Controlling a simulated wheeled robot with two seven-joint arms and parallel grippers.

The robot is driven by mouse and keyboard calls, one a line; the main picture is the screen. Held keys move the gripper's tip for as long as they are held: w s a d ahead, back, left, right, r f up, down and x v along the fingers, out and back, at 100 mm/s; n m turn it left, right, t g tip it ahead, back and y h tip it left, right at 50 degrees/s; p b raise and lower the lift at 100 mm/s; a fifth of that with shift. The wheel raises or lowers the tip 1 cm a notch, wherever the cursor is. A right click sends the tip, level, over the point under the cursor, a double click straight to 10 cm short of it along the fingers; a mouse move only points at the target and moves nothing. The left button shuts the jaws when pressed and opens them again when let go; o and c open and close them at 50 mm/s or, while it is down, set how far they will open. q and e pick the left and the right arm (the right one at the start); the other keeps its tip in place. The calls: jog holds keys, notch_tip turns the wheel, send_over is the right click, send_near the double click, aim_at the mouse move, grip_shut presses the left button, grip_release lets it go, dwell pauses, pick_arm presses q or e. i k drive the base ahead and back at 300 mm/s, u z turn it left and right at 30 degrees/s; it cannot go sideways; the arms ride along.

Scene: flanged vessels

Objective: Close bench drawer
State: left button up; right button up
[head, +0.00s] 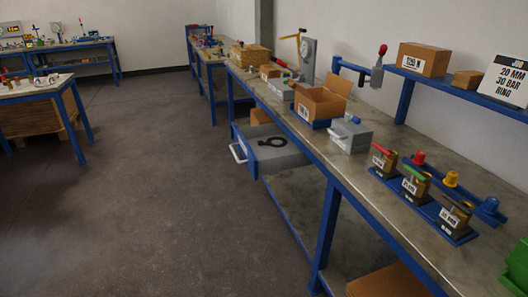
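The bench drawer (271,157) is pulled out from under the long workbench on the right, in the middle of the head view. It is a grey tray with a blue left side. A pale handle (238,153) sits on its front, facing the aisle. A dark ring-shaped item (273,142) lies in it. The bench top (336,157) is grey with a blue frame. Neither of my grippers is in view.
An open cardboard box (318,104) and a grey box (350,136) stand on the bench above the drawer. Small labelled units (416,184) stand nearer. A blue bench leg (328,228) is right of the drawer. The floor (150,190) left of it is clear.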

aim_at(267, 146)
jog(key=u, duration=0.5)
jog(key=i, duration=1.05)
jog(key=z, duration=0.6)
jog(key=i, duration=0.9)
jog(key=z, duration=1.05)
